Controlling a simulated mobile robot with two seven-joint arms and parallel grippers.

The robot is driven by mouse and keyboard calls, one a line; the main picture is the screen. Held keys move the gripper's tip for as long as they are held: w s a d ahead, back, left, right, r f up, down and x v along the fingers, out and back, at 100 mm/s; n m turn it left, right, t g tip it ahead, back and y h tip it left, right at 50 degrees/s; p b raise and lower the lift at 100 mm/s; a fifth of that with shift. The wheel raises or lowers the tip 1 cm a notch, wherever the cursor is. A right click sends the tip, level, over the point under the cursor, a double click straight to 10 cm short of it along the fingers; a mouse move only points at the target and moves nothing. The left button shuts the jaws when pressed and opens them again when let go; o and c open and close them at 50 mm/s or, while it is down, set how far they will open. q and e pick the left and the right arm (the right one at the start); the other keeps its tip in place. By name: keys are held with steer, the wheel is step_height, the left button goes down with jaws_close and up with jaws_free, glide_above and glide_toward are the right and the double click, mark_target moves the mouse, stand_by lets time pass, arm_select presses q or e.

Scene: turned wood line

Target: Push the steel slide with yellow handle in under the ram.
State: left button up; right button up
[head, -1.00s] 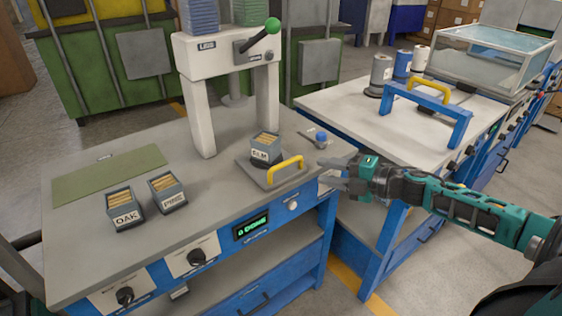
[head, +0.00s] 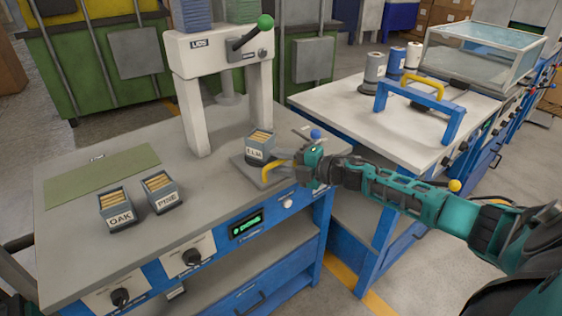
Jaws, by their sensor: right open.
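The steel slide (head: 245,165) is a flat grey plate at the right front of the bench, in front of the press. Its yellow handle (head: 270,168) stands at its right side. A grey box labelled ELM (head: 260,146) with wooden pieces sits on the slide. The white ram press (head: 220,55) stands behind, with a green-knobbed lever; the slide sits outside its legs, toward the front right. My right gripper (head: 287,172) is open at the yellow handle, its fingers partly hiding it; I cannot tell if it touches. My left gripper is not in view.
Boxes labelled OAK (head: 119,210) and a second one (head: 161,191) stand on the bench's left part beside a green mat (head: 100,176). A blue-capped item (head: 315,134) lies just behind my right gripper. A second table (head: 340,98) stands to the right.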

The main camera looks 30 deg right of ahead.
steer(key=shift+w+a, duration=0.1)
jaws_close()
stand_by(0.4)
